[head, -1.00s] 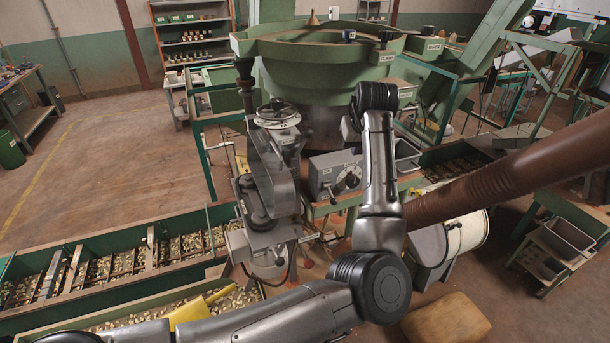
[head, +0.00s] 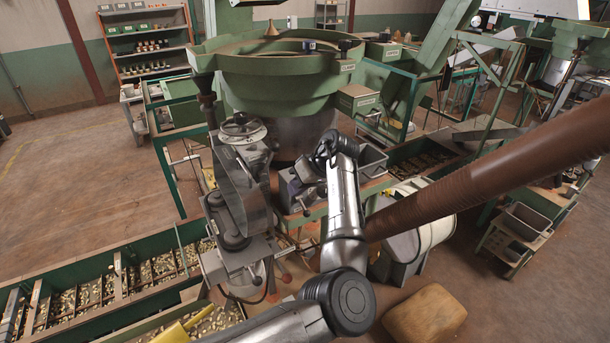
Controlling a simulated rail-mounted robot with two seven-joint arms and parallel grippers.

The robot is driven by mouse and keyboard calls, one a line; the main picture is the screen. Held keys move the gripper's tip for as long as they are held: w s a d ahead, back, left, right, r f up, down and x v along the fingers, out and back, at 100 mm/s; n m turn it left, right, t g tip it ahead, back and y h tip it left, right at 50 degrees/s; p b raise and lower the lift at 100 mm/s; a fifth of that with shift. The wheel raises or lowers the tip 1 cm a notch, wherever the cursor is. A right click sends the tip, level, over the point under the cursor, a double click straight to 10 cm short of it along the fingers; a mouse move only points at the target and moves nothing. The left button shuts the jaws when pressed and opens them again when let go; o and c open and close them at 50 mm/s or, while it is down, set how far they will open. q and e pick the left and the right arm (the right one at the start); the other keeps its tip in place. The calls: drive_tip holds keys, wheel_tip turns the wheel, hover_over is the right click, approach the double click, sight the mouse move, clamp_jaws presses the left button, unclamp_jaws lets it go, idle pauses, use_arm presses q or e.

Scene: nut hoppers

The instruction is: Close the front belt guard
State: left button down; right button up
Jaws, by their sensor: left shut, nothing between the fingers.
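The belt machine stands left of centre below the green bowl, with a handwheel (head: 242,130) on top and a dark pulley (head: 236,240) low down. A grey, upright, curved panel, which looks like the front belt guard (head: 240,188), stands on its front side. The pulley shows below it; I cannot tell how far the guard stands open. My left arm rises from the bottom edge and bends down at the wrist. My left gripper (head: 307,188) is shut and empty, in front of the grey control box, to the right of the guard and apart from it. My right gripper is out of view.
The control box (head: 288,192) is partly hidden by my gripper. A large green bowl (head: 275,85) stands behind. Green troughs of nuts (head: 95,290) run along the lower left. A thick brown pipe (head: 490,170) crosses the right side. Open floor (head: 75,190) lies at left.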

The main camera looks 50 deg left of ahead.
sight(264, 207)
use_arm(q)
drive_tip(key=shift+s+a+f+p, duration=0.35)
drive_tip(key=shift+s+p, duration=0.05)
drive_tip(key=shift+s, duration=0.45)
drive_tip(key=shift+s+a+f+p, duration=0.3)
drive_tip(key=shift+s+a+p, duration=0.1)
drive_tip(key=shift+s, duration=0.45)
drive_tip(key=shift+s+a+f+p, duration=0.35)
drive_tip(key=shift+s+p, duration=0.05)
drive_tip(key=shift+s, duration=0.45)
